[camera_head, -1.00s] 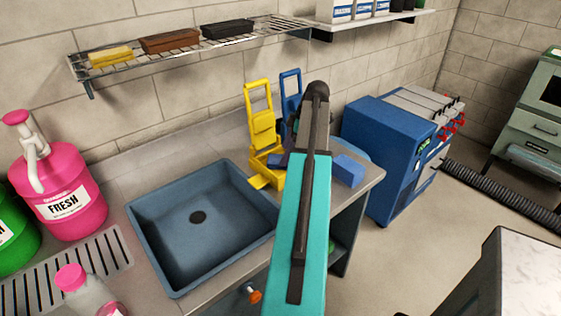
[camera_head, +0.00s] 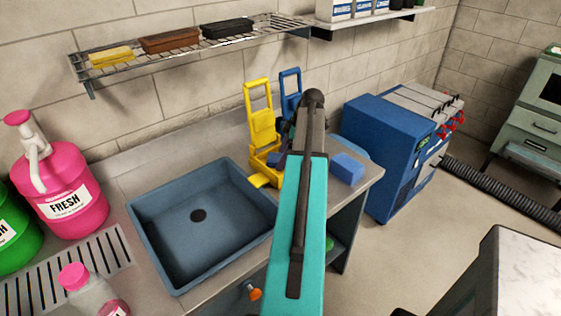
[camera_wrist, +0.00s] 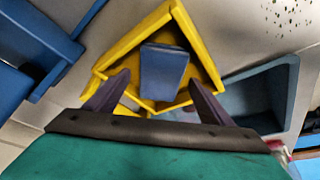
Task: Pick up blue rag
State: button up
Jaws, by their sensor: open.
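A folded slate-blue piece, which looks like the blue rag (camera_wrist: 165,72), lies inside a yellow wringer-like holder (camera_wrist: 128,50) in the wrist view. My gripper (camera_wrist: 158,77) is open above it, with one dark finger on each side of the rag and no visible grip. The exact height gap cannot be told. In the head view the yellow holder (camera_head: 262,128) stands on the counter right of the sink; my arm hides most of the gripper and rag there.
A blue holder (camera_head: 290,85) stands beside the yellow one, and a blue block (camera_head: 347,168) sits near the counter's right end. The sink (camera_head: 200,225) is empty. A wire shelf (camera_head: 180,45) hangs above. A blue machine (camera_head: 385,150) stands to the right.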

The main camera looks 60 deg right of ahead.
aim_at(277, 157)
jog(key=shift+f, duration=0.25)
dwell(0.5)
jog(key=c, duration=1.2)
jog(key=shift+r, duration=0.15)
jog(key=shift+r+b, duration=0.4)
jog(key=shift+r, duration=0.45)
jog(key=shift+r+b, duration=0.35)
jog(key=shift+r, duration=0.5)
jog(key=s+b, duration=0.1)
jog(key=s, duration=0.4)
jog(key=s+d+r+b, duration=0.1)
jog(key=s, duration=0.4)
jog(key=s+d+r+b, duration=0.1)
jog(key=s, duration=0.5)
jog(key=shift+b, duration=0.4)
jog(key=shift+f, duration=0.1)
